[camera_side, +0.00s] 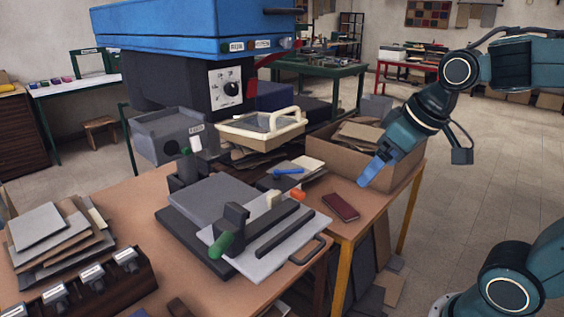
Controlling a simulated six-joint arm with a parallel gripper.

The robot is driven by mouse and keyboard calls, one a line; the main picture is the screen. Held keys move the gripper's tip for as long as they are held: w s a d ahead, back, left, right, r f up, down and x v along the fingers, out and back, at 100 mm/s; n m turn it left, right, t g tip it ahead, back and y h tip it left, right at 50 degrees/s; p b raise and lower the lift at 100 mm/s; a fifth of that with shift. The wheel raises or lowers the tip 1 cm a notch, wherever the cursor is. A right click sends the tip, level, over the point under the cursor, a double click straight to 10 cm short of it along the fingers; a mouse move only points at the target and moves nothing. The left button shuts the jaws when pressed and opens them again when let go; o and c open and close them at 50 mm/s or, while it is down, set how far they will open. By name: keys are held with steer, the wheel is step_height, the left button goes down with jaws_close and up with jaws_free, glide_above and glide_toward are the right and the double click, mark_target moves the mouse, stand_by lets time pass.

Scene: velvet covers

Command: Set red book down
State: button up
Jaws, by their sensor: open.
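A dark red book (341,207) lies flat on the brown table near its right side, in front of a cardboard box. My gripper (369,179), with blue fingers, hangs above and a little to the right of the book, at the near side of the box. It is open, and nothing shows between its fingers. A gap appears between the fingers and the book, though the exact height is hard to tell from this angle.
The cardboard box (401,170) holds brown sheets. A grey press plate with a bar and green handle (221,245) stands left of the book. Small boards with a blue item (289,171) lie behind it. Bare table (372,207) shows right of the book.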

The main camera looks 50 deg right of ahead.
steer(key=s+a+f, duration=0.1)
steer(key=s+a, duration=0.1)
steer(key=s, duration=0.4)
steer(key=shift+s+f+n, duration=0.25)
steer(key=shift+s+n, duration=0.05)
steer(key=shift+s, duration=0.1)
